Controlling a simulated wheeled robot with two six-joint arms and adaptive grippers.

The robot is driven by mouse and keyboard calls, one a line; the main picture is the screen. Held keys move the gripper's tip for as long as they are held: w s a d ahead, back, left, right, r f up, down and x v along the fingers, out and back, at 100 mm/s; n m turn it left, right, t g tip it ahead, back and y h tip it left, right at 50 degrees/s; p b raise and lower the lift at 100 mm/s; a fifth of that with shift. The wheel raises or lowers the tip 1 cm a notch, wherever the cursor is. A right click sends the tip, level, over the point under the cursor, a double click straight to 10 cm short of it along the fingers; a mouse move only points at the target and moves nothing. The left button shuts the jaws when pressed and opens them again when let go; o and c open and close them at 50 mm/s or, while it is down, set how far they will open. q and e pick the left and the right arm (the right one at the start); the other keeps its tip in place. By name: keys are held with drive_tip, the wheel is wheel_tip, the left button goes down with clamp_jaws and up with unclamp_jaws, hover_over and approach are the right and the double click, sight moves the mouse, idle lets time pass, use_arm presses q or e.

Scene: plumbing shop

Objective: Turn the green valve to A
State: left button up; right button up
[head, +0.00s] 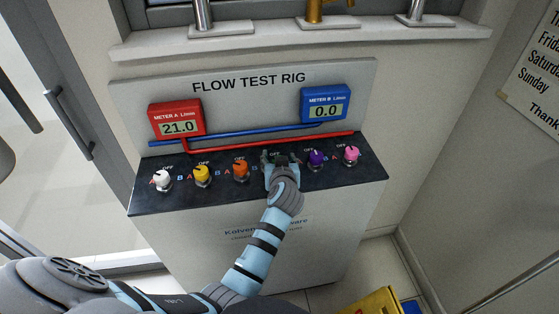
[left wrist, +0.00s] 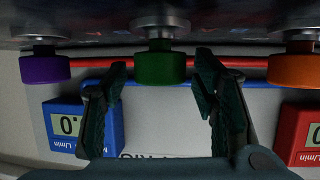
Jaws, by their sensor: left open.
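The green valve (left wrist: 160,69) is a round knob in the middle of the left wrist view, which shows the rig upside down. My left gripper (left wrist: 161,76) is open, with one fingertip on each side of the green knob and a visible gap on both sides. In the head view the left gripper (head: 281,160) covers most of the green valve, so its pointer and setting cannot be read. The red meter A (head: 176,119) reads 21.0 and the blue meter B (head: 325,103) reads 0.0. My right gripper is not in view.
A purple knob (head: 316,159) and an orange knob (head: 240,169) stand close on either side. Yellow (head: 202,174), white (head: 162,180) and pink (head: 351,154) knobs share the black panel top (head: 150,201). Taps stand on a ledge (head: 240,42) above.

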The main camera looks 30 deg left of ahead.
use_arm(q)
wheel_tip(320, 180, up, 10)
drive_tip(key=shift+f, duration=0.2)
idle(0.3)
